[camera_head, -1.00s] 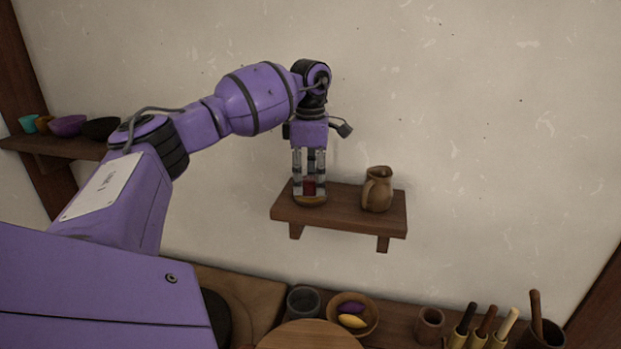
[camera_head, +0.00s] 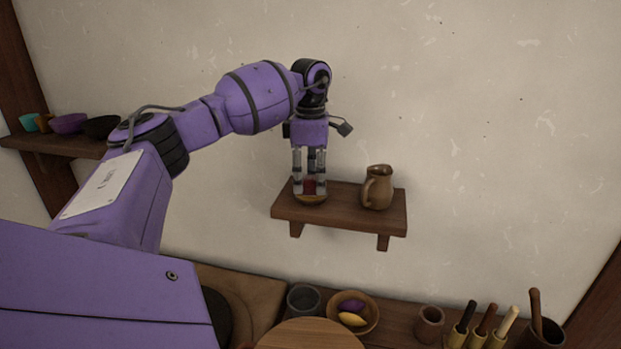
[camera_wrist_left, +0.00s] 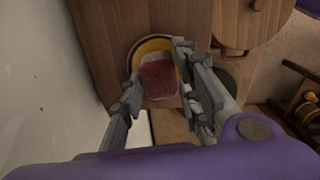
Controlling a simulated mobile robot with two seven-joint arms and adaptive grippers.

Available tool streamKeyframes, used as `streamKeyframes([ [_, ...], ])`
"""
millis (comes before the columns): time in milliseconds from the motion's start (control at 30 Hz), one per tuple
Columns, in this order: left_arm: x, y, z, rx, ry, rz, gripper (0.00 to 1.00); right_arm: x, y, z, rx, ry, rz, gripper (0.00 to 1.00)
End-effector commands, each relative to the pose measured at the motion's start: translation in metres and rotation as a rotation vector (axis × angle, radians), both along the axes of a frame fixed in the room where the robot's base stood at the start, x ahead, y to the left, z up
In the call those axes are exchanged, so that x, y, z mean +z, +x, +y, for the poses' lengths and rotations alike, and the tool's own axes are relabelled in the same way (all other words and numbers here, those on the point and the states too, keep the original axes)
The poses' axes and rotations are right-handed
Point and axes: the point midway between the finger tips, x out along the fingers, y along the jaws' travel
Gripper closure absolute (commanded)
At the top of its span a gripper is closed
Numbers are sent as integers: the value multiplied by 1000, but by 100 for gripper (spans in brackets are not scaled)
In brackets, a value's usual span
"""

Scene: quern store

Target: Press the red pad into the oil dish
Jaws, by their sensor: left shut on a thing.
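My left gripper (camera_head: 309,187) points straight down at the left end of the small wall shelf. It is shut on the red pad (camera_head: 309,186), which shows between the fingers. In the left wrist view the red pad (camera_wrist_left: 160,78) lies between the two fingers, over the round oil dish (camera_wrist_left: 152,46) with its yellowish inside. The oil dish (camera_head: 310,199) stands on the shelf directly under the pad. The pad appears down at the dish; whether it touches the oil is hidden. My right gripper is in neither view.
A brown jug (camera_head: 377,188) stands on the wall shelf (camera_head: 342,208), right of the dish. Below, a counter holds a grey cup (camera_head: 303,299), a bowl (camera_head: 371,318) with purple and yellow pieces, and several upright handles. Another shelf (camera_head: 50,145) with bowls is at left.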

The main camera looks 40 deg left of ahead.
Motion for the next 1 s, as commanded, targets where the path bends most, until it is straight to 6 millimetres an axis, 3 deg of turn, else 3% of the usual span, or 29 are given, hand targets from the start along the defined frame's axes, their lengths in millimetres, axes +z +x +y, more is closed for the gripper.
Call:
streamKeyframes([
  [167,1,0,-1,-1,0,2,90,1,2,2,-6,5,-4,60],
  [1000,68,0,-1,-1,0,-1,90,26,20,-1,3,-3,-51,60],
])
